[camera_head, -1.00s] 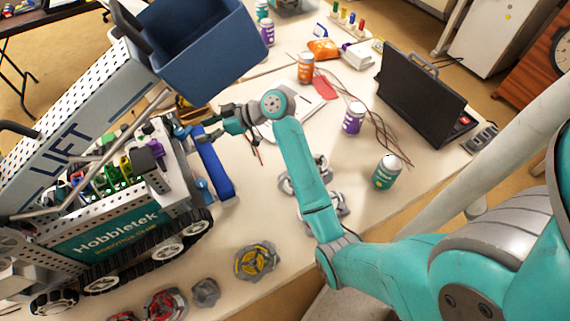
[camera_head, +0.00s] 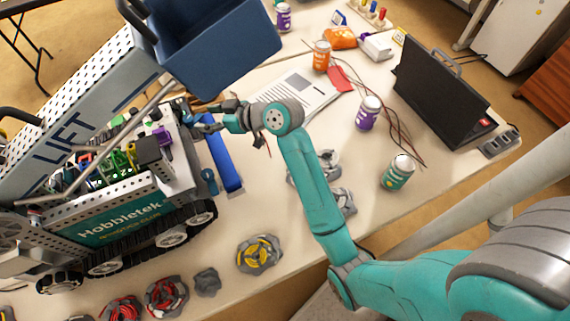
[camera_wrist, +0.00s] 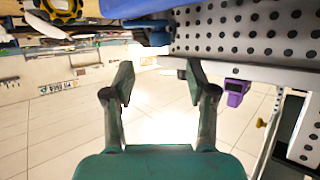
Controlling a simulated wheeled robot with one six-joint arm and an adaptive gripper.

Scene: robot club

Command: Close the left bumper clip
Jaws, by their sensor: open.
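The club robot (camera_head: 120,228), marked Hobbletek, stands at the left of the table. A blue bumper bar (camera_head: 222,160) lies along its right-hand end. A blue clip (camera_head: 209,181) shows at the bar's near end. In the wrist view the bumper (camera_wrist: 135,8) crosses the top, with a blue clip part (camera_wrist: 158,34) below it, ahead of my fingers. Whether that clip is open or closed I cannot tell. My gripper (camera_head: 200,117) is at the bumper's far end, partly hidden against the robot. In the wrist view my gripper (camera_wrist: 158,80) is open, with nothing between the fingers.
A blue bin (camera_head: 215,50) on the lift hangs just above my gripper. A perforated metal plate (camera_wrist: 250,30) and a purple part (camera_wrist: 236,92) are at the right in the wrist view. Wheels (camera_head: 258,254), cans (camera_head: 368,113) and a black case (camera_head: 440,95) stand on the table.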

